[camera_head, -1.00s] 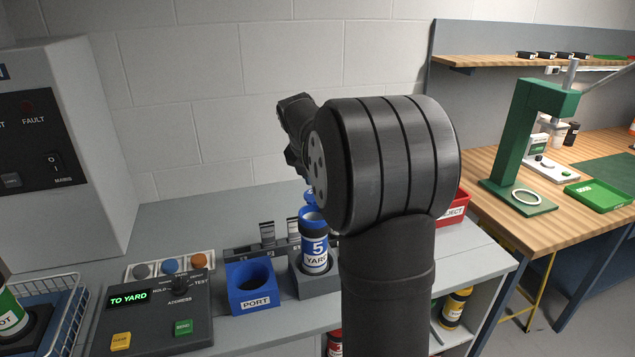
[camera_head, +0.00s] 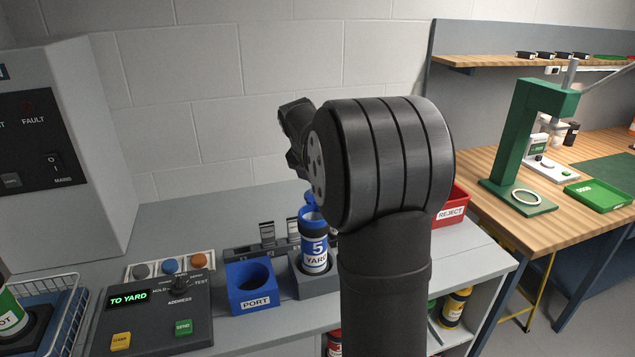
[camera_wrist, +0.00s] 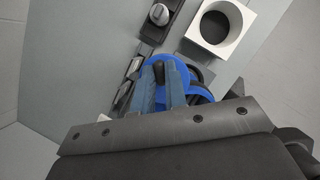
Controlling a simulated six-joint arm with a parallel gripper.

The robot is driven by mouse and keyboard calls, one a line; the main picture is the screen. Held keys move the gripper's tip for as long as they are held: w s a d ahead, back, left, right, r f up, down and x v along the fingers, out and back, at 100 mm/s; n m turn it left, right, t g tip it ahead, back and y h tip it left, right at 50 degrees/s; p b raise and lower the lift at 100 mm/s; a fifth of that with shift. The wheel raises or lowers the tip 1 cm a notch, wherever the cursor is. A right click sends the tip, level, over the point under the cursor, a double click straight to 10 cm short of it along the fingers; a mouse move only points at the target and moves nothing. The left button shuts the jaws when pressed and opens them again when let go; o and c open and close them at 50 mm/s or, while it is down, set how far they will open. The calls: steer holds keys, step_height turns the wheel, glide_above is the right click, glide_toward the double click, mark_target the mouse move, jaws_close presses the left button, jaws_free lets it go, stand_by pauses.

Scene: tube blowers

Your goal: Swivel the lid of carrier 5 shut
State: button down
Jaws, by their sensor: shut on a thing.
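Carrier 5 (camera_head: 314,255) stands upright in a grey holder (camera_head: 318,283), its label reading 5 YARD. Its blue lid (camera_head: 309,201) shows at the top, partly hidden behind my arm. In the wrist view the lid (camera_wrist: 152,72) lies beside and partly over the carrier's blue rim (camera_wrist: 212,97), leaving part of the dark mouth showing. My gripper (camera_wrist: 171,84) is over the lid, its two fingers shut on a small dark part standing up from it.
A blue PORT block (camera_head: 253,304) stands just left of the holder. A control box (camera_head: 150,322) reads TO YARD. A red REJECT bin (camera_head: 452,211) is behind my arm to the right. The wrist view shows a white block (camera_wrist: 250,17) with a round hole.

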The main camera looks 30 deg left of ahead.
steer(key=m, duration=0.2)
steer(key=d+m+h, duration=0.1)
steer(key=m, duration=0.1)
steer(key=d+m+h, duration=0.1)
steer(key=m, duration=0.1)
steer(key=shift+s+g, duration=0.3)
steer(key=shift+g, duration=0.1)
steer(key=s+m+g, duration=0.2)
steer(key=m, duration=0.3)
steer(key=s+d+m+g+h, duration=0.1)
steer(key=m+g, duration=0.1)
steer(key=m, duration=0.4)
steer(key=s+m+g, duration=0.2)
steer(key=m, duration=0.4)
steer(key=shift+s+d+h, duration=0.3)
steer(key=shift+h, duration=0.1)
steer(key=shift+s+a+m+g+y, duration=0.2)
steer(key=shift+s+m+g, duration=0.1)
steer(key=shift+m, duration=0.6)
steer(key=shift+s+a+m+g+y, duration=0.2)
steer(key=shift+m+g, duration=0.1)
steer(key=shift+m, duration=0.6)
steer(key=c, duration=1.4)
jaws_free()
steer(key=shift+c, duration=0.2)
